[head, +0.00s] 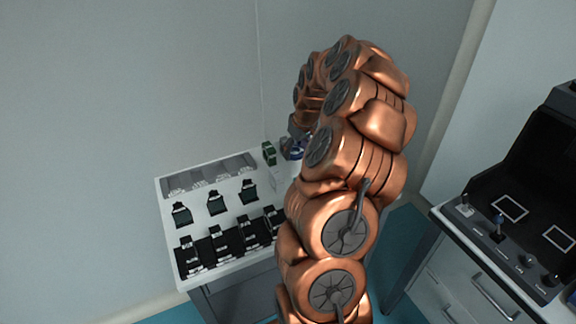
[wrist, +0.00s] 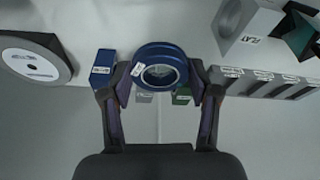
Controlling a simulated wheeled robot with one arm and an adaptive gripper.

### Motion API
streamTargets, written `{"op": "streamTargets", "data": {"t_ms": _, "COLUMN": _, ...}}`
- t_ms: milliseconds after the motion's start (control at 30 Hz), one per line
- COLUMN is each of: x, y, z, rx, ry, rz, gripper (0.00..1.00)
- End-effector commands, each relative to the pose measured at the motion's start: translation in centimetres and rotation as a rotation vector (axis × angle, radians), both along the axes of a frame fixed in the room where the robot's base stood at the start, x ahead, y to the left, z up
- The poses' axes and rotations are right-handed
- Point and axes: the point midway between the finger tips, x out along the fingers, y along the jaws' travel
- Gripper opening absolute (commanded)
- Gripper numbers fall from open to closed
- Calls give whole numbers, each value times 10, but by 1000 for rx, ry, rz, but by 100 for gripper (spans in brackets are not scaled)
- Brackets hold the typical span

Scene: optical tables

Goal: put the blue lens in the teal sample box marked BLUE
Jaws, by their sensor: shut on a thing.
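The blue lens, a round blue ring mount with a small white label (wrist: 172,53), is between my fingertips in the wrist view. My gripper (wrist: 160,74) is shut on it, with one finger on each side. In the head view my own arm hides most of the gripper. Blue shows beside it (head: 292,149), but I cannot tell whether that is the lens. Three dark teal boxes, left (head: 181,215), middle (head: 213,203) and right (head: 249,190), stand on the white table. Their markings are too small to read, so I cannot tell which is BLUE.
A grey compartment tray (head: 210,176) lies along the table's back. Several black mounts (head: 221,243) line the front. A green block (head: 269,153) stands at the back right. In the wrist view, a blue block (wrist: 104,68) is left of the lens. A dark console (head: 510,225) stands far right.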

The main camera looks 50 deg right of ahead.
Motion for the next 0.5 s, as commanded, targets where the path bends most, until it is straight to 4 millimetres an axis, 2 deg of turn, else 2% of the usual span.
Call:
{"op": "streamTargets", "data": {"t_ms": 100, "x": -1, "y": 0, "z": -18, "rx": 2, "ry": 1, "rz": -2, "gripper": 25}}
{"op": "streamTargets", "data": {"t_ms": 500, "x": 0, "y": 2, "z": -59, "rx": 2, "ry": 4, "rz": 2, "gripper": 25}}
